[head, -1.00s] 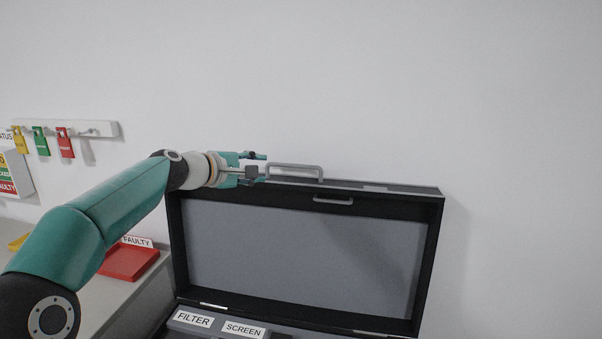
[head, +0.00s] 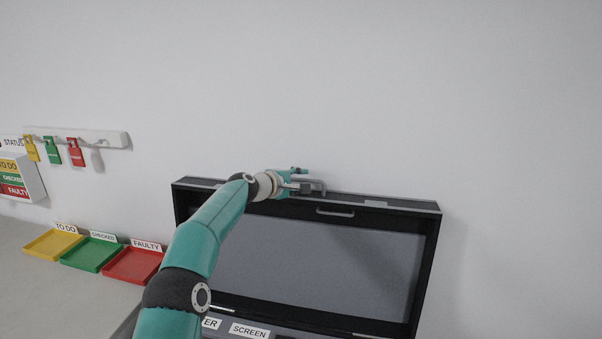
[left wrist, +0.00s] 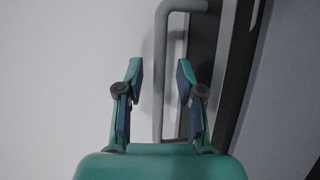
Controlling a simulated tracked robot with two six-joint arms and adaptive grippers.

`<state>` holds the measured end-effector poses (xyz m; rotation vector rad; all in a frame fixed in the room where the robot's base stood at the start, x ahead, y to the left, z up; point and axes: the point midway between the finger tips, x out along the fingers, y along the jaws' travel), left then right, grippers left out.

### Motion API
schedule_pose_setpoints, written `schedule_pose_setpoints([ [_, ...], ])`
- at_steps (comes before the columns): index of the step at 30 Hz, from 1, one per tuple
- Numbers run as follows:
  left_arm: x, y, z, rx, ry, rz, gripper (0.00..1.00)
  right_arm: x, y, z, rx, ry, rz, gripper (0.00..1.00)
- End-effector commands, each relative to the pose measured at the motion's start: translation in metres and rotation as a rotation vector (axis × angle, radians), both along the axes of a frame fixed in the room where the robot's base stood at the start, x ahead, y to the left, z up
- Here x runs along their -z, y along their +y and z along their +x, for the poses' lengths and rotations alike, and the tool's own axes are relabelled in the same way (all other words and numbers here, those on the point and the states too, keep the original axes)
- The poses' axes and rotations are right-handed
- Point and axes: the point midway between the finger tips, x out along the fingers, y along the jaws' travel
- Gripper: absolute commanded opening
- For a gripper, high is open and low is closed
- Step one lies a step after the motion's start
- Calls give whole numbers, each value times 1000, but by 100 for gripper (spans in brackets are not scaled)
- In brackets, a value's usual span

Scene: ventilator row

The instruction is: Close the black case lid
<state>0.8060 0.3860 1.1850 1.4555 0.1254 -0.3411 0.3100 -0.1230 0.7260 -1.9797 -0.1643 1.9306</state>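The black case lid (head: 428,262) stands upright, open, with its grey inner panel facing me in the head view. A grey carry handle (head: 321,187) sits on its top edge, and a smaller grey latch loop (head: 336,212) shows below the edge. My left gripper (head: 304,178) is at the carry handle. In the left wrist view, the gripper (left wrist: 159,72) is open, its fingers apart on either side of the handle bar (left wrist: 160,85). I see gaps beside the bar; contact is not clear. My left arm hides the lid's left part. My right gripper is out of view.
Yellow (head: 52,244), green (head: 91,254) and red (head: 132,266) labelled trays lie on the counter at left. A rack with padlocks (head: 76,152) is on the wall. Labels show in the case's lower part (head: 250,331). The wall (head: 480,130) is close behind the lid.

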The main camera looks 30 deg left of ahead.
Motion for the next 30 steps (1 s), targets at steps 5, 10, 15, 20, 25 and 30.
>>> schedule_pose_setpoints([
  [5,2,-2,7,1,0,-1,37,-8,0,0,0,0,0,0],
  [10,4,-2,8,1,0,-1,37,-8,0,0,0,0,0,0],
  [15,3,-2,8,0,0,-1,31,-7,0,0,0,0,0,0],
  [20,3,-1,8,0,0,-1,4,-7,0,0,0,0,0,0],
  [25,4,-1,8,0,1,-1,0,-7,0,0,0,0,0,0],
  [30,5,-1,8,1,2,-1,0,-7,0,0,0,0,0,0],
])
